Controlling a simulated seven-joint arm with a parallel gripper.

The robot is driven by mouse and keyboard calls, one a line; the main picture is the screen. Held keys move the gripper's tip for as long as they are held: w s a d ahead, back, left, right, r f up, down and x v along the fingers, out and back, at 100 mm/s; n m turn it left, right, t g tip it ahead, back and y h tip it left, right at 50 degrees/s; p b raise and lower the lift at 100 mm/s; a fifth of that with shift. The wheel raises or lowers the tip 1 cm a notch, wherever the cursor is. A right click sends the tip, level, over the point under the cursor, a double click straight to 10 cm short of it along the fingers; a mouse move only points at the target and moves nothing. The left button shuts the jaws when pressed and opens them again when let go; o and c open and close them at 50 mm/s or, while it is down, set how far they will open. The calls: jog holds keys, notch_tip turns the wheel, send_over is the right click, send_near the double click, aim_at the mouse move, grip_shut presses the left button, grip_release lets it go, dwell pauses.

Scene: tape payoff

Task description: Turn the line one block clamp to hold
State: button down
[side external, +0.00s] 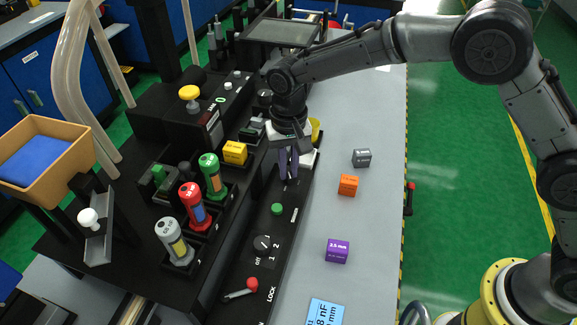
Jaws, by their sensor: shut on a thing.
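My gripper (288,167) points down at the far part of the black control panel strip (283,228). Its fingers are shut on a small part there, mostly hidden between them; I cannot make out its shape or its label. The line one block clamp cannot be told for sure from this view. Nearer on the same strip are a green button (277,209), a selector knob (263,243) marked off, 1 and 2, and a red-ended lever (250,285) by the word LOCK.
Grey, red and green spools (191,205) stand left of the strip, with a yellow block (234,152) behind them. Grey, orange and purple cubes (337,251) and a blue card (325,312) lie on the grey bench to the right, with bare room between them.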

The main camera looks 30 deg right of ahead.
aim_at(288, 172)
jog(key=n, duration=0.6)
jog(key=shift+r+n, duration=0.1)
jog(key=shift+n, duration=0.2)
jog(key=n, duration=0.5)
jog(key=shift+w+n, duration=0.1)
jog(key=shift+n, duration=0.3)
jog(key=c, duration=0.9)
grip_release()
notch_tip(288, 172, up, 14)
jog(key=shift+f, duration=0.1)
